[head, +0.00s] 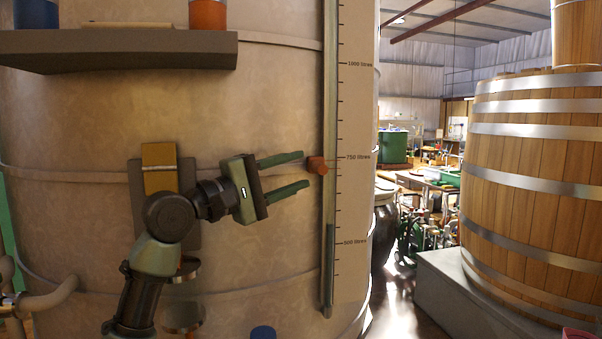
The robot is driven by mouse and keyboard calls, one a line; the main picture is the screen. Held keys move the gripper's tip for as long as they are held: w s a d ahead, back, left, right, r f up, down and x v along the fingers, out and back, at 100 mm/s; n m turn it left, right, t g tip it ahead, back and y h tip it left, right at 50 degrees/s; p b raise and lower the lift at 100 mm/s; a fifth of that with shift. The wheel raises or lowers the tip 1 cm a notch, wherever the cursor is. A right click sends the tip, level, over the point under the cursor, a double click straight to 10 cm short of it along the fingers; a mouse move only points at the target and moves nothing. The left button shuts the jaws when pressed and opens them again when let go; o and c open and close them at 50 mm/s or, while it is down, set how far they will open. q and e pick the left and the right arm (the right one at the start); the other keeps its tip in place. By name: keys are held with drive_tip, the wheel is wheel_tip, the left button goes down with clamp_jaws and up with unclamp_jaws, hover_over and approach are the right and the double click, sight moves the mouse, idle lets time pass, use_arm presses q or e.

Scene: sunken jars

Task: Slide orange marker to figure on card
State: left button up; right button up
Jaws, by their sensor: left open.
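The orange marker (317,165) sits on the upright sight tube (329,120) of the big tank, a little below the 750 litres line of the scale (357,110). My left gripper (305,170) is open, its two green fingers pointing right. The fingertips are just left of the marker, one above and one below its level; I cannot tell whether they touch it. A tan card (159,155) hangs on a dark board at the left, partly hidden by my left arm. No figure can be read on it. My right gripper is not in view.
A dark shelf (120,50) with a dark jar and an orange jar (208,14) juts out at upper left. Pipes (45,300) run at lower left. A wooden barrel (530,180) stands on a plinth at right. The tank face around the tube is clear.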

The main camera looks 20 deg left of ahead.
use_arm(q)
drive_tip(key=shift+b+v, duration=0.3)
drive_tip(key=shift+v, duration=0.8)
drive_tip(key=shift+p, duration=0.3)
